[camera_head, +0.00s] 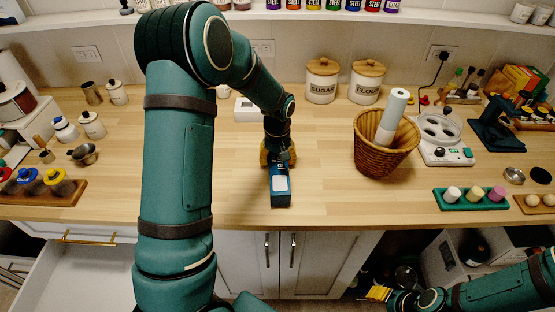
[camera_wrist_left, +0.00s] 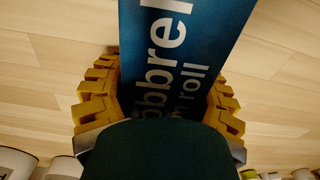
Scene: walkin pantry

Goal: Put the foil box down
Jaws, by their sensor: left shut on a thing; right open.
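The foil box is a long dark blue box (camera_head: 280,185) with a pale label, near the front edge of the wooden counter in the head view. In the left wrist view the blue box (camera_wrist_left: 185,55) shows white lettering and lies between the yellow fingers. My left gripper (camera_head: 278,158) is shut on the box's far end. Whether the box touches the counter cannot be told for sure. My right gripper (camera_head: 378,293) is open and empty, low at the bottom right, in front of the cabinets and below the counter top.
A wicker basket (camera_head: 384,150) with a white roll stands right of the box. Sugar and flour canisters (camera_head: 322,82) stand behind. The counter (camera_head: 325,190) between box and basket is clear. An open drawer (camera_head: 80,275) is below left.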

